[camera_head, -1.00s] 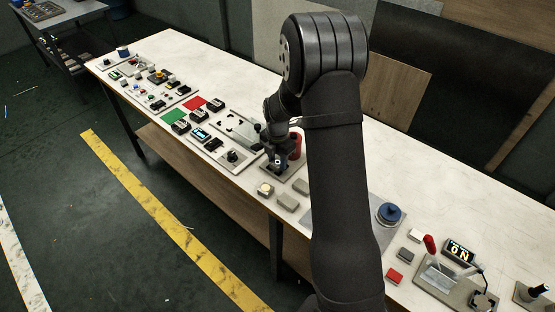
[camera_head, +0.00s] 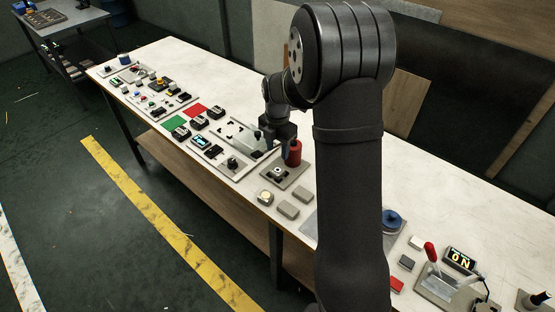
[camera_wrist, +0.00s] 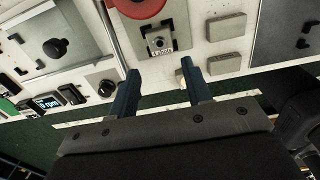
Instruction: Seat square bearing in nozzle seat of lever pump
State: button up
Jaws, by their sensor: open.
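A small square metallic piece with a round centre, which looks like the square bearing (camera_wrist: 159,42), sits on a grey base plate (camera_wrist: 178,14) beside a red round part (camera_wrist: 138,7). In the head view the square piece (camera_head: 278,173) shows on the plate (camera_head: 297,171), in front of the red cylinder (camera_head: 294,151). It appears to sit at the nozzle seat; I cannot tell how deep. My gripper (camera_wrist: 160,68) is open and empty, its fingers apart, with the square piece beyond the gap between them.
Two grey blocks (camera_head: 288,209) (camera_head: 301,193) and a round-topped piece (camera_head: 265,197) lie in front of the plate. A panel with a black knob (camera_head: 232,163) is to the left. A red-handled lever (camera_head: 431,253) stands at right. The bench's back is clear.

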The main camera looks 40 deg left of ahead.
aim_at(277, 170)
jog(key=shift+r, duration=1.55)
jog(key=shift+f, duration=0.1)
notch_tip(277, 170, down, 12)
jog(key=shift+f, duration=0.15)
notch_tip(277, 170, up, 3)
jog(key=shift+f, duration=0.1)
jog(key=shift+r, duration=0.5)
jog(key=shift+f, duration=0.1)
